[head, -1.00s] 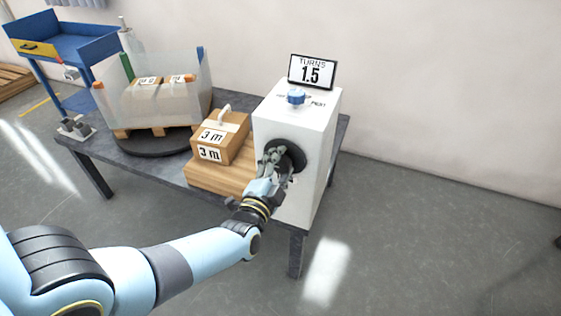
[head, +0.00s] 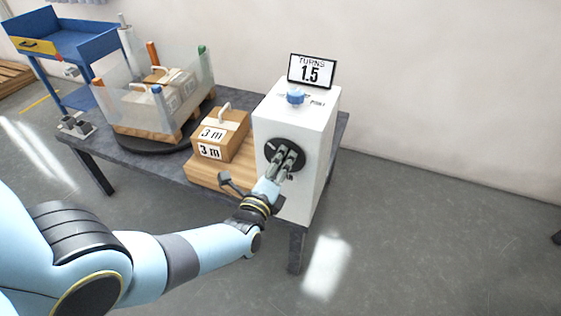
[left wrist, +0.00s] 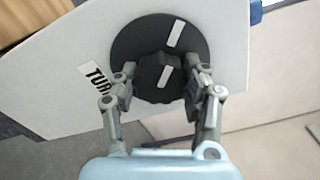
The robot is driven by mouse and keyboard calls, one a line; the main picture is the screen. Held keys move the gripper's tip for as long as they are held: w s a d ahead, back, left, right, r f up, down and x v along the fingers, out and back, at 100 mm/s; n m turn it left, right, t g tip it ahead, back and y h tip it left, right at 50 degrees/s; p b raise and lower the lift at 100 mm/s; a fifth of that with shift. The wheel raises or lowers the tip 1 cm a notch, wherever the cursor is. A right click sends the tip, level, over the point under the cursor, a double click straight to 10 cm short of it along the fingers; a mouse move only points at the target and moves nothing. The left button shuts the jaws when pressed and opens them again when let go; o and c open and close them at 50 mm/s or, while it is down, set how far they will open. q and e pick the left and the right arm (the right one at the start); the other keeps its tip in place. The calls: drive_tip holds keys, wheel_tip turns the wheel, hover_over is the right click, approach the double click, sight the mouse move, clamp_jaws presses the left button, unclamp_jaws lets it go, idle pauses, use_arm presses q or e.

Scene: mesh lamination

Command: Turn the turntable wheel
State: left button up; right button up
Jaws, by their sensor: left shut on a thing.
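The turntable wheel is a black disc (head: 273,153) with a raised hub on the front face of a white box (head: 315,130). In the left wrist view the disc (left wrist: 130,45) carries a white mark, and its ridged hub (left wrist: 153,70) has another. My left gripper (head: 286,160) is shut on the hub, with a finger on each side of it in the left wrist view (left wrist: 163,95). The turntable (head: 150,145) is a dark round plate on the table. It carries a pallet with cartons inside a clear wrap with coloured corner posts. My right gripper is not in view.
A display (head: 312,71) on the box reads TURNS 1.5, above a blue knob (head: 295,96). A carton marked 3 m (head: 222,136) sits on a wooden block (head: 205,176) left of the box. A blue cart (head: 65,45) stands behind the table.

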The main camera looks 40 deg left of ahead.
use_arm(q)
drive_tip(key=m, duration=0.4)
drive_tip(key=shift+m, duration=0.3)
drive_tip(key=m, duration=0.4)
drive_tip(key=shift+m+p, duration=0.35)
drive_tip(key=shift+m, duration=0.05)
drive_tip(key=o, duration=1.2)
